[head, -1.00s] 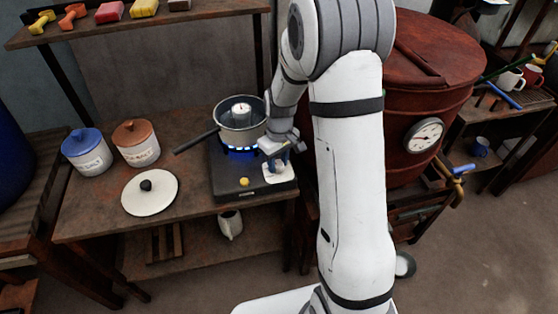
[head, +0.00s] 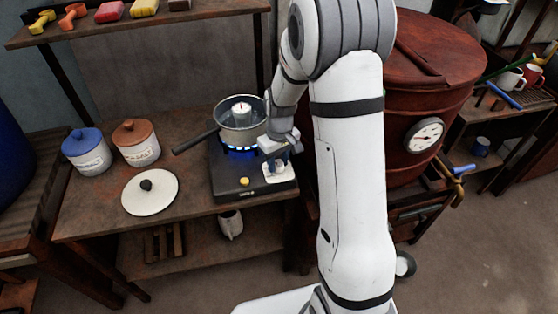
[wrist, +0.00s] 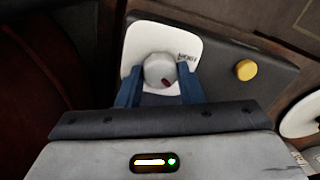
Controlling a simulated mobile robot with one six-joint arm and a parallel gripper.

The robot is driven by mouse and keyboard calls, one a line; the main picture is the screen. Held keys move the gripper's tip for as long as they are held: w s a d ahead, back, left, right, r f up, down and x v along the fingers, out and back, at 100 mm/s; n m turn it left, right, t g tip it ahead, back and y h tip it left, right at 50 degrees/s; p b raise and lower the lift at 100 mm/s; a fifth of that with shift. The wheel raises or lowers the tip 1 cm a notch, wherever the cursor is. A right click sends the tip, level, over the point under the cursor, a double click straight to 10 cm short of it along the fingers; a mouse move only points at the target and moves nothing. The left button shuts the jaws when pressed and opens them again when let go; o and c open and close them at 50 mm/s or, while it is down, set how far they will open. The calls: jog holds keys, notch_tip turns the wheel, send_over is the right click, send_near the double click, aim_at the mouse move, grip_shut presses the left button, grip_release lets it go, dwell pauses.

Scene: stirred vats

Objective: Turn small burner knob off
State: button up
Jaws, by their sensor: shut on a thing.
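The small burner (head: 228,186) is a black unit on the wooden bench, with blue flames (head: 240,149) lit under a metal pot (head: 240,128). Its grey round knob (wrist: 160,70) has a dark red mark and sits on a white plate (wrist: 137,45), which also shows in the head view (head: 280,175). My gripper (wrist: 160,82) has its blue fingers on either side of the knob, shut on it. In the head view my gripper (head: 276,163) is over the burner's front right, and the knob is hidden behind it.
A yellow button (head: 244,182) is on the burner's front, left of my gripper. The pot's long handle (head: 195,142) points left. A white lid (head: 150,192) and two jars (head: 87,152) stand left. A rusty vat (head: 420,90) stands close on the right.

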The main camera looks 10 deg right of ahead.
aim_at(279, 164)
jog(key=m, duration=0.5)
jog(key=shift+m, duration=0.4)
jog(key=m, duration=0.4)
jog(key=shift+m, duration=0.4)
jog(key=o, duration=1)
jog(key=shift+s+d+r, duration=0.1)
jog(key=shift+d+r, duration=0.05)
jog(key=shift+r, duration=3.75)
jog(key=shift+r, duration=0.1)
